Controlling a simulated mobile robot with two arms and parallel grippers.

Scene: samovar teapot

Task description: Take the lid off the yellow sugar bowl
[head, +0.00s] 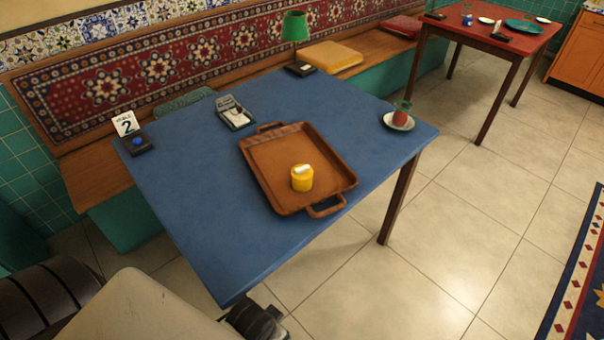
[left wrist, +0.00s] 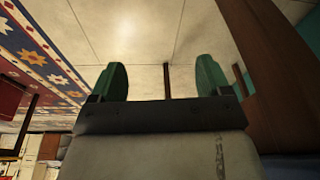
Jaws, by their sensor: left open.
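The yellow sugar bowl (head: 302,183) stands upright on the brown tray (head: 262,160) on the blue table, toward the tray's near right side. A pale lid-like top (head: 303,170) sits on the bowl; its details are too small to tell. My left gripper (left wrist: 161,78) shows in the left wrist view with two green fingers wide apart and nothing between them. Pale floor tiles lie beyond the fingers, and the bowl is not in that view. I cannot make out the left gripper in the head view. My right gripper is not in view.
The blue table (head: 200,215) has a clear near left part. A glass on a saucer (head: 398,122) stands at its right corner, a small box (head: 234,113) behind the tray, a number card (head: 126,124) at the left. A bench (head: 90,180) runs behind.

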